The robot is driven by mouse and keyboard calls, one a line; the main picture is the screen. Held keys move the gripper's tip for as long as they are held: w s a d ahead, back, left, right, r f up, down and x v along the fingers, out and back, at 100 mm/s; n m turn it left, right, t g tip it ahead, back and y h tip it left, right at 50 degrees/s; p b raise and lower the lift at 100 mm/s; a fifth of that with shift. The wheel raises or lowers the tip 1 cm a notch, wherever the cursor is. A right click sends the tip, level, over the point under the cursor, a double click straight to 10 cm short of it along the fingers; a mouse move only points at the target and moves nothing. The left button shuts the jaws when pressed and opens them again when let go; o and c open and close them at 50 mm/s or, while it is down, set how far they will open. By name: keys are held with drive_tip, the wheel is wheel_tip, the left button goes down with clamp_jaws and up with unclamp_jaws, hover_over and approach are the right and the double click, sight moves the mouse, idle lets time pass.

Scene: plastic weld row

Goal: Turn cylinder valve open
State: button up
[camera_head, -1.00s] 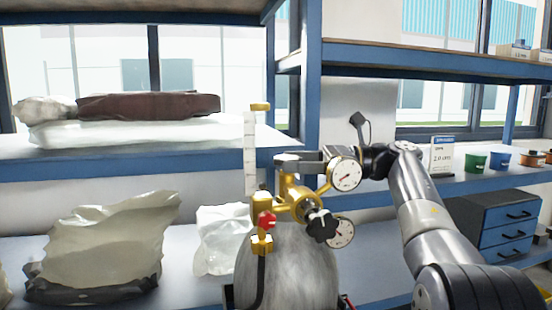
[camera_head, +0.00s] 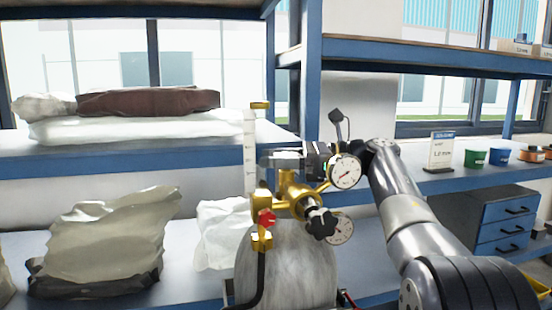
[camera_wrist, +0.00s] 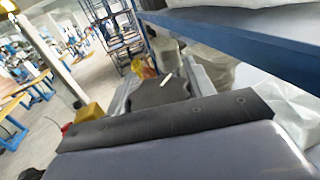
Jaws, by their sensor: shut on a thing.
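The grey gas cylinder (camera_head: 287,262) stands upright in front of the lower bench. Its brass valve and regulator body (camera_head: 291,195) carries two round white gauges (camera_head: 345,172), a black knob (camera_head: 321,223) and a small red knob (camera_head: 266,218). My gripper (camera_head: 282,163) reaches in from the right at the top of the brass body and is shut on the cylinder valve there. The gripped part is mostly hidden by the jaws in the head view. In the wrist view, a dark piece (camera_wrist: 160,92) sits between my light grey fingers.
A clear upright flow tube (camera_head: 250,150) stands just left of the valve. A black hose (camera_head: 262,280) hangs below it. Blue shelving holds bags (camera_head: 105,240) on the left, and a sign (camera_head: 441,152) and cups (camera_head: 475,158) on the right. A shelf beam (camera_head: 400,55) runs above my arm.

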sight(277, 155)
drive_tip(key=c, duration=0.3)
drive_tip(key=n+g+p, duration=0.1)
drive_tip(key=g, duration=0.1)
drive_tip(key=n+g+p, duration=0.1)
drive_tip(key=g, duration=0.1)
drive_tip(key=shift+s+r+n, duration=0.15)
drive_tip(key=shift+n, duration=0.15)
drive_tip(key=shift+s+n+g+h+p, duration=0.15)
drive_tip(key=shift+n+g+h+p, duration=0.15)
drive_tip(key=shift+n+g, duration=0.4)
drive_tip(key=shift+s+n+g+h+p, duration=0.15)
drive_tip(key=shift+n+g+h+p, duration=0.2)
drive_tip(key=shift+g, duration=0.65)
drive_tip(key=o, duration=1)
drive_tip(key=shift+c, duration=0.2)
drive_tip(key=shift+r+p, duration=1.65)
drive_tip(key=shift+r, duration=3.2)
